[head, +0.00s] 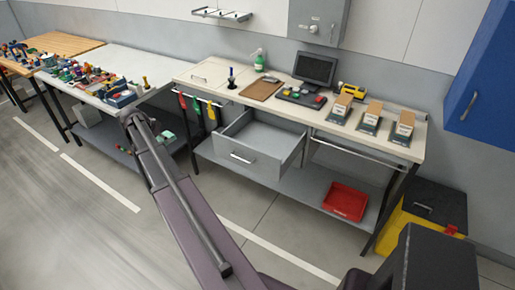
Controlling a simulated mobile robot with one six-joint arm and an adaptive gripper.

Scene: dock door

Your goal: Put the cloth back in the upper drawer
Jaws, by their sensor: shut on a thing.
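A grey drawer (243,158) under the workbench is pulled out, with its handle on the front face. The part of its inside that shows is bare grey. I cannot make out a cloth anywhere in the head view. My arm reaches from the bottom of the picture up to the left, in front of the left table. My gripper does not show, so I cannot see what it holds or where it is relative to the drawer.
The workbench (215,73) carries a brown board (261,89), a monitor (314,69), a button box (300,97) and several card holders. A red tray (345,201) lies on its lower shelf. A yellow-black bin (421,217) stands at right. A cluttered table (150,63) stands left.

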